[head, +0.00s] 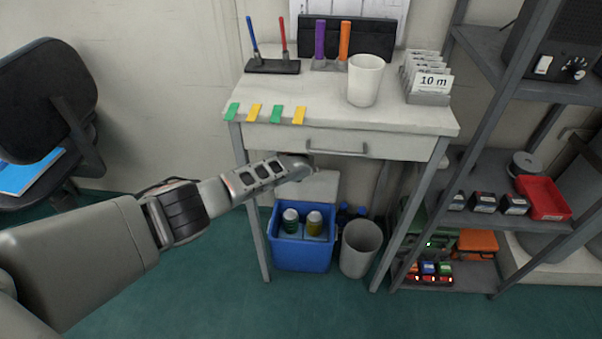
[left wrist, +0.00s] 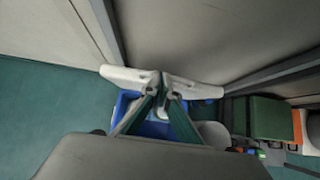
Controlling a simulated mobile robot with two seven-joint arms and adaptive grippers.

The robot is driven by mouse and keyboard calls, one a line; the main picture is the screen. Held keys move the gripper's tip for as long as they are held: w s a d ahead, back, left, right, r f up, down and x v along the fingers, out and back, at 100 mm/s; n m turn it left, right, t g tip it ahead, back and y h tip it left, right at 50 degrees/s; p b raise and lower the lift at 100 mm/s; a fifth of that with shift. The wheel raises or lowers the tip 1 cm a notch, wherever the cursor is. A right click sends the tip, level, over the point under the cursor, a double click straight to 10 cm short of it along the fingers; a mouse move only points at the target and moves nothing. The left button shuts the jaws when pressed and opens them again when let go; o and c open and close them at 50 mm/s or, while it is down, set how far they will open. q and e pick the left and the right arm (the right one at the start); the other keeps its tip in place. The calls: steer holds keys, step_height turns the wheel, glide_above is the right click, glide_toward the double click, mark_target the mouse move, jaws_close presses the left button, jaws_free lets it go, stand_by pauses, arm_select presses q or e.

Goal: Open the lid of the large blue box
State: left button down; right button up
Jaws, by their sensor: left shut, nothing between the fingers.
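The large blue box (head: 301,257) stands on the floor under the white table. Its pale lid (head: 322,186) stands raised at the back of the box, and two cans (head: 290,221) show inside. My left gripper (head: 303,166) is shut and empty, just above and in front of the lid. In the left wrist view its fingers (left wrist: 161,88) come together over the pale lid (left wrist: 203,91), with the blue box (left wrist: 124,106) below. I cannot tell whether the fingers touch the lid. My right gripper is not in view.
The white table (head: 400,116) with its drawer (head: 340,142) is over the box. A grey bin (head: 360,249) and dark blue bottles (head: 344,213) stand right of the box. A metal shelf (head: 450,275) is further right. The green floor (head: 200,300) in front is clear.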

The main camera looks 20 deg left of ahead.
arm_select(q)
steer(key=shift+w+a+r, duration=0.1)
steer(key=shift+w+a, duration=0.05)
steer(key=shift+w, duration=0.35)
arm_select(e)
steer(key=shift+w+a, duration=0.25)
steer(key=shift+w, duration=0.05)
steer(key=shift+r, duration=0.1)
